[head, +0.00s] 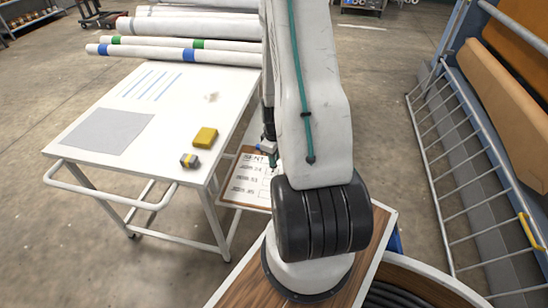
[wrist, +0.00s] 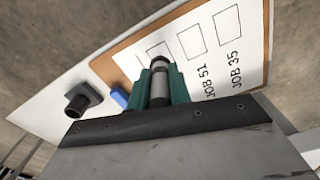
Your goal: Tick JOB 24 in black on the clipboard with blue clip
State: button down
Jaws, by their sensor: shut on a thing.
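A small blue piece (wrist: 120,97), perhaps the clip, shows at the board's left. My gripper (wrist: 159,88) has green fingers shut on a grey cylindrical marker (wrist: 160,66). It is over the sheet; I cannot tell whether the marker touches it or its ink colour.
The white table (head: 190,95) holds a grey sheet (head: 107,131), a yellow block (head: 205,137) and a small dark-and-yellow block (head: 189,160). A black knobbed object (wrist: 80,100) lies left of the clipboard in the wrist view. Rolls (head: 185,50) lie behind; a metal rail (head: 470,170) stands right.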

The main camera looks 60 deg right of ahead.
jog(key=shift+d, duration=0.15)
dwell(0.4)
jog(key=shift+s+d, duration=0.25)
jog(key=shift+d, duration=0.05)
dwell(1.1)
jog(key=shift+r, duration=3)
